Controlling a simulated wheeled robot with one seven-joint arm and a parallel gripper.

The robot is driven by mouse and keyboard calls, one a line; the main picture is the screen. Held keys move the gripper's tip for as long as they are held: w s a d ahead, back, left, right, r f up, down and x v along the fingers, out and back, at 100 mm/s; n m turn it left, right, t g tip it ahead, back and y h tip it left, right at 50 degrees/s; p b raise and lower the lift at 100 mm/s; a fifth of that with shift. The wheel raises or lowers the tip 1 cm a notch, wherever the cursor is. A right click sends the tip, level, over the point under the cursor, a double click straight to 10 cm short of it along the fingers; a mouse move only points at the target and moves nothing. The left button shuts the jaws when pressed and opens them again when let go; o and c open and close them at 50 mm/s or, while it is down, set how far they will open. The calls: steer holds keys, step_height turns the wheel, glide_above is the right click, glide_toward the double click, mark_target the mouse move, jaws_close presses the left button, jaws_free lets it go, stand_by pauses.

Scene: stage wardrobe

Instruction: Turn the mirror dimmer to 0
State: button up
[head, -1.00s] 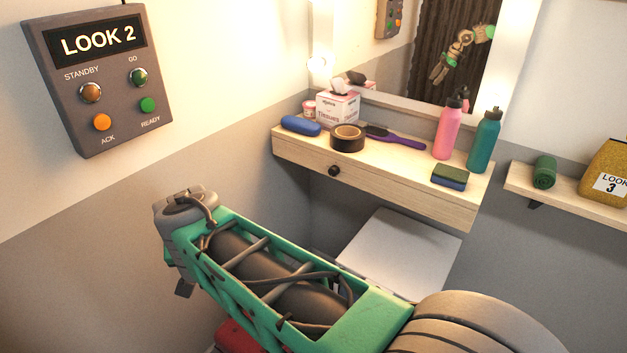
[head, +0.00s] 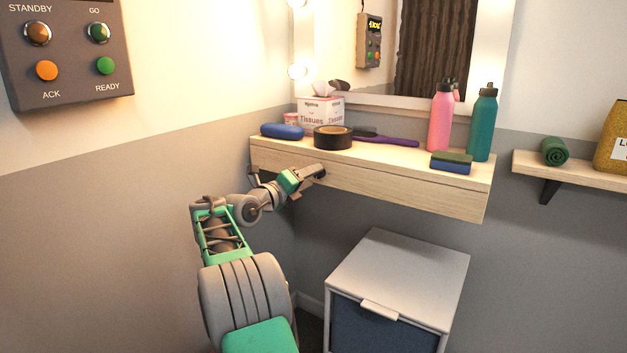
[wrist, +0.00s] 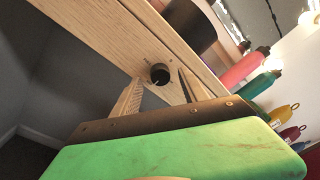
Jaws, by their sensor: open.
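The mirror dimmer is a round black knob (wrist: 160,73) on the front face of the pale wooden shelf (head: 400,186). Small dark marks show on the wood around it, and a small pale mark shows on the knob; its setting is too small to read. My gripper (wrist: 161,80) is open, with one finger on each side of the knob in the wrist view. I cannot tell whether the fingers touch it. In the head view my gripper (head: 313,173) is at the shelf front and hides the knob. The mirror (head: 387,50) stands above the shelf.
On the shelf are a blue case (head: 282,131), black tape roll (head: 333,138), tissue box (head: 318,112), purple brush (head: 385,140), pink bottle (head: 441,120), teal bottle (head: 482,128) and sponge (head: 451,163). A white-topped cabinet (head: 400,270) stands below. A control panel (head: 68,50) hangs left.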

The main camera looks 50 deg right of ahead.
steer(key=shift+d, duration=1)
jaws_close()
